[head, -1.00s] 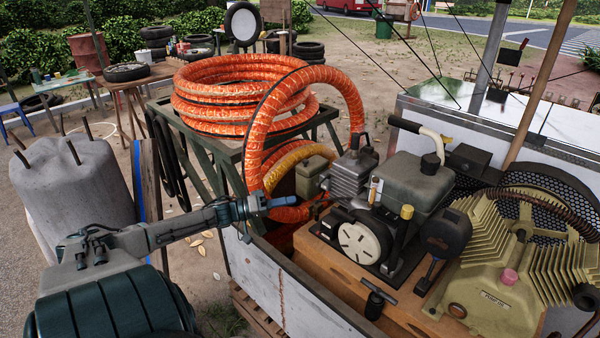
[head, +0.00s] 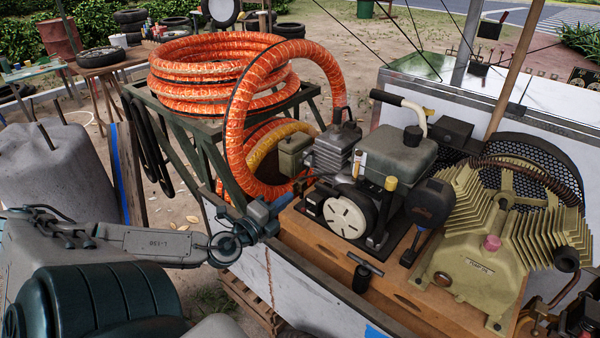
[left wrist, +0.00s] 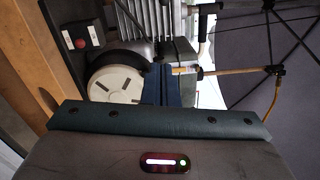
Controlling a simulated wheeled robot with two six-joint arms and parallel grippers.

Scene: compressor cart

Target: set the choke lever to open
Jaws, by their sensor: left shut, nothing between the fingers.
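The engine (head: 345,212) with its white round recoil cover sits on the wooden deck of the cart. A small pale lever with an orange part (head: 361,162) stands on the engine's near side below the tank; it may be the choke lever, but I cannot tell its setting. My left gripper (head: 287,203) is shut and empty, left of the engine and apart from it in the head view. In the left wrist view its blue fingers (left wrist: 160,85) point toward the engine and overlap the white cover (left wrist: 115,84). My right gripper is not in view.
The tan compressor pump (head: 475,250) is on the right. A coiled orange hose (head: 205,85) lies on a green frame behind my left arm.

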